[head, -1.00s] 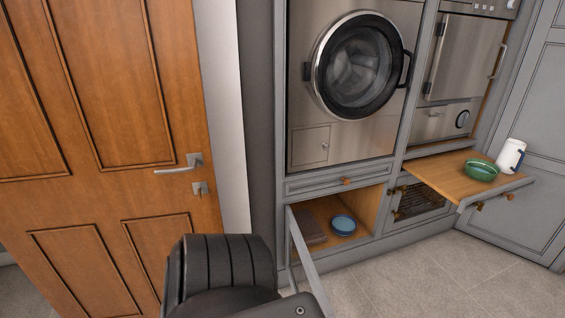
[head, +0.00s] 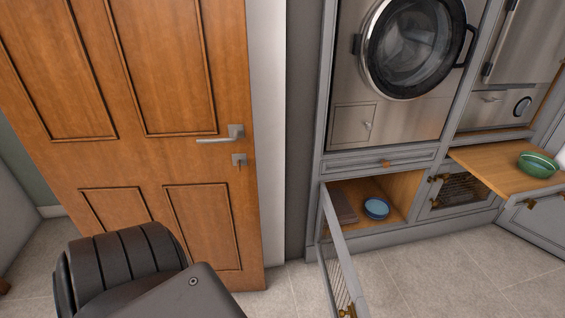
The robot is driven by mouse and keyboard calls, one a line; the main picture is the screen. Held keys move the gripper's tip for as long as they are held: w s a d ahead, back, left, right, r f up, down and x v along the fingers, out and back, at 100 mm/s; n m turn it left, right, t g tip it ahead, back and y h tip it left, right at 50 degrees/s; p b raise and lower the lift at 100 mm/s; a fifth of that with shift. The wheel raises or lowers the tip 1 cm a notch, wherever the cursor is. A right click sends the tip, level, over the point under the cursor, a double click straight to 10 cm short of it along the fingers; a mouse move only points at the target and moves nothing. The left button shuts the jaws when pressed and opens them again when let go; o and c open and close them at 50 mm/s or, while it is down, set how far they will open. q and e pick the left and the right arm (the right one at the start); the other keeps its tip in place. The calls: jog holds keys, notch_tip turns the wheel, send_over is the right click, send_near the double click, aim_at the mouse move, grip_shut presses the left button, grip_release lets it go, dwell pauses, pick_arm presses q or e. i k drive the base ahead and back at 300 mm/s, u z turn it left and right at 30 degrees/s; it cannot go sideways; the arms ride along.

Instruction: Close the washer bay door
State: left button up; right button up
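The washer bay door (head: 338,262) is a narrow grey framed door with a mesh panel. It stands open at the low bay under the washer, hinged on the bay's left side and swung out over the floor. A brass-coloured handle (head: 347,311) shows near its lower free end, at the bottom edge of the head view. Inside the open bay are a blue bowl (head: 376,208) and a folded brownish cloth or mat (head: 340,204). A dark part of my own arm fills the lower left. Neither gripper is in view.
The washer (head: 415,48) sits above a shut drawer (head: 380,161). To the right, a wooden pull-out shelf (head: 492,163) juts out with a green bowl (head: 538,165) on it. A wooden room door (head: 170,110) stands at left. Tiled floor (head: 420,283) is clear before the cabinets.

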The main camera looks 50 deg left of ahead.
aim_at(358, 305)
jog(key=u, duration=1)
jog(key=i, duration=0.5)
jog(key=z, duration=1.45)
jog(key=k, duration=0.7)
jog(key=u, duration=1.15)
